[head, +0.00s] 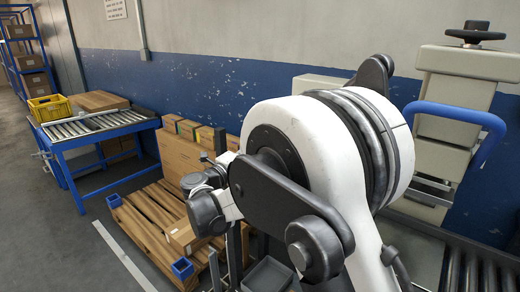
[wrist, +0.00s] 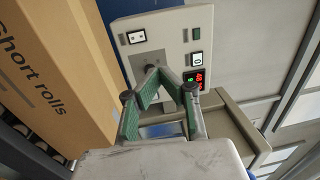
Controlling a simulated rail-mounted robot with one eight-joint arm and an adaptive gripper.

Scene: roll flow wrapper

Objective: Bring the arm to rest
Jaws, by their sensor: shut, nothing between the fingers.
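My arm (head: 300,150) fills the middle and right of the head view, white with black joints, bent at a large round joint. My gripper (wrist: 160,80) shows in the wrist view with green-lined fingers. The fingers are shut with nothing held between them. Its tips point toward a light grey control panel (wrist: 143,58); I cannot tell how far apart they are. In the head view I cannot make out the fingers.
A cardboard box marked "Short rolls" (wrist: 50,70) stands close on the left in the wrist view. In the head view, a wooden pallet (head: 150,225), a blue roller table (head: 100,128), a yellow crate (head: 48,107) and a grey machine (head: 455,110) surround my arm. Grey floor is clear at left.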

